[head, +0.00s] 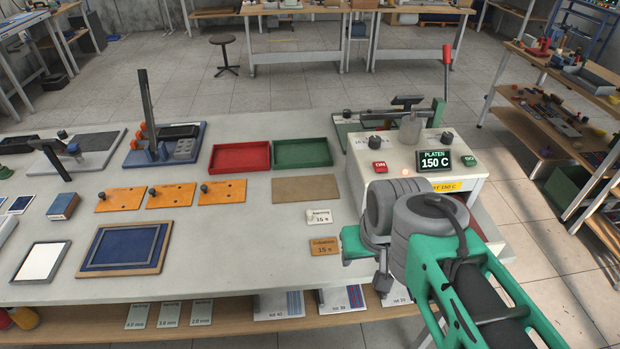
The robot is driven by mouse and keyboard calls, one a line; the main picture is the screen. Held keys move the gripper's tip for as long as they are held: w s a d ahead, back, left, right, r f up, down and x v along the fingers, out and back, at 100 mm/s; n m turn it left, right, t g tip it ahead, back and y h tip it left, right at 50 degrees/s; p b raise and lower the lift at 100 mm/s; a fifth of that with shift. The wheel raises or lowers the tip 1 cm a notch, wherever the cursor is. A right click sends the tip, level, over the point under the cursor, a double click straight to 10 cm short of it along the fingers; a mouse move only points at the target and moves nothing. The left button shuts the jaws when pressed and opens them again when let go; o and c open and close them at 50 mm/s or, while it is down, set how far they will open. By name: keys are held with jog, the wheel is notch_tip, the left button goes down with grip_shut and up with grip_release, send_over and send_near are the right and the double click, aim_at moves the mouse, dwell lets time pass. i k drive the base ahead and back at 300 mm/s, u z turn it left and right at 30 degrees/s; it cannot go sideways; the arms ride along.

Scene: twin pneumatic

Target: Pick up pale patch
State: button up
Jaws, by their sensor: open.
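No thing in view is clearly marked as the pale patch. A white rectangular sheet with a dark border (41,262) lies flat at the front left of the bench. A plain tan mat (305,188) lies near the middle. I cannot tell whether either is the patch. My gripper (364,258) is at the end of my green and grey arm, over the front right of the bench. It is open, with nothing seen in it. My arm partly hides it and the bench right behind it.
Red (240,157) and green (303,153) trays, orange boards (171,195) and a blue wood-framed panel (124,247) lie on the bench (225,275). Its front middle is clear.

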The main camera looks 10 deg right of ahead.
aim_at(319, 216)
jog(key=k, duration=0.5)
jog(key=u, duration=2.15)
jog(key=i, duration=1.65)
jog(key=z, duration=2.2)
